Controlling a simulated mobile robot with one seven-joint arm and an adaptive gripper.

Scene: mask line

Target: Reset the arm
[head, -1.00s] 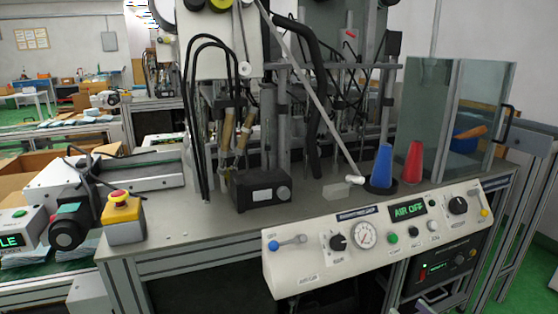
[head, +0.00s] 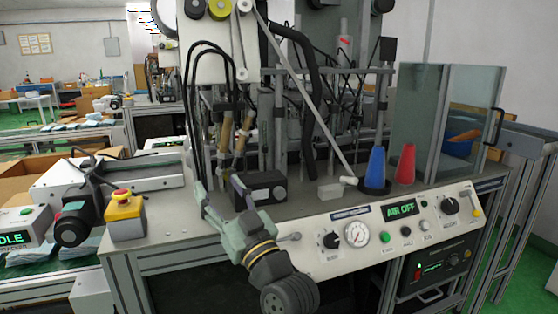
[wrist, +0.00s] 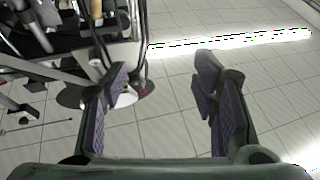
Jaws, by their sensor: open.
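My gripper (head: 219,191) is in the head view, in front of the left part of the control panel and near the bench's front edge. Its two fingers are spread apart and nothing is between them. In the wrist view my gripper (wrist: 165,95) also shows open, with padded fingers wide apart over a tiled floor. My arm covers the left end of the panel.
A control panel (head: 291,259) reads AIR OFF. On the bench stand a black box (head: 259,187), a blue cone (head: 376,165), a red cone (head: 405,163) and a yellow emergency-stop box (head: 125,219). A clear guard (head: 420,110) stands at the right.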

